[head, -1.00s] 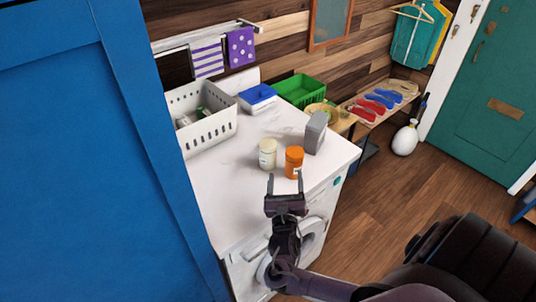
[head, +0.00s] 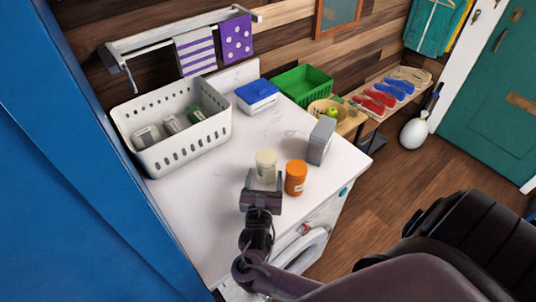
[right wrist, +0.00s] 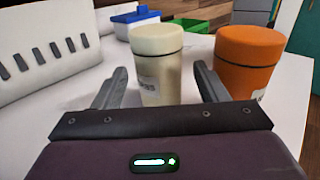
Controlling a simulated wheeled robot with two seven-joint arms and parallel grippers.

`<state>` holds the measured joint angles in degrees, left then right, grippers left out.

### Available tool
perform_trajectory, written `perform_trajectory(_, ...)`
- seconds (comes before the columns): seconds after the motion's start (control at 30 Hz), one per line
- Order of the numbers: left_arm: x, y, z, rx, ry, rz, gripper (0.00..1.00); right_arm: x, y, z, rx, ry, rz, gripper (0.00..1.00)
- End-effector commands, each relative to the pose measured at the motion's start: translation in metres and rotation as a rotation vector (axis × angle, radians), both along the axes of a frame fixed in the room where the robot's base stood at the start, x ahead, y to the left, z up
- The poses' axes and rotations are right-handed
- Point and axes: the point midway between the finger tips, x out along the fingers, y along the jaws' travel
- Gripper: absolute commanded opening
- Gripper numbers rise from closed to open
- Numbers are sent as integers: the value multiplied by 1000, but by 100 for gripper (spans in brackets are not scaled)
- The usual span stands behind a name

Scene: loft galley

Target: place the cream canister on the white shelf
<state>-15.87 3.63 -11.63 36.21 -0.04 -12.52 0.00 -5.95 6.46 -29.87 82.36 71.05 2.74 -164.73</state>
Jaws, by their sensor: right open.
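The cream canister (head: 265,165) is a small upright cylinder with a pale lid. It stands on the white countertop (head: 215,215). My right gripper (head: 264,180) is open and low at the canister's near side. In the right wrist view the cream canister (right wrist: 158,65) stands centred between the open fingers (right wrist: 158,95), with a gap on each side. How deep it sits between them is unclear. A white shelf-like wall rack (head: 170,38) with hanging towels is at the upper left; whether it is the task's shelf, I cannot tell. My left gripper is not in view.
An orange canister (head: 296,178) stands close on the right of the cream one, with a grey box (head: 321,140) behind. A white perforated basket (head: 172,158) is at left, with a blue-lidded box (head: 257,96) and green crate (head: 303,86) behind. The counter's near left is clear.

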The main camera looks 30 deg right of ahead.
Motion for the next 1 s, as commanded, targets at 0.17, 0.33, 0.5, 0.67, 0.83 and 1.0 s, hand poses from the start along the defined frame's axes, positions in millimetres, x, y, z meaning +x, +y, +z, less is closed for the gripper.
perform_trajectory(0.17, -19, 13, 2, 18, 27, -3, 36, 13, -12, 2, -3, -2, -1, 66)
perform_trajectory(0.33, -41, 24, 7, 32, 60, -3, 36, 29, -24, 2, -3, 0, -2, 66)
perform_trajectory(0.5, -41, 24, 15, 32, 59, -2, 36, 50, -40, 1, -2, -1, -1, 66)
perform_trajectory(0.67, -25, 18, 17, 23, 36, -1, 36, 59, -48, -1, -1, -1, 0, 66)
perform_trajectory(0.83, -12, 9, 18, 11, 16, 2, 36, 60, -49, -2, 0, 0, 0, 66)
perform_trajectory(1.0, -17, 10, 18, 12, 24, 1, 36, 60, -49, -2, 0, 0, 0, 52)
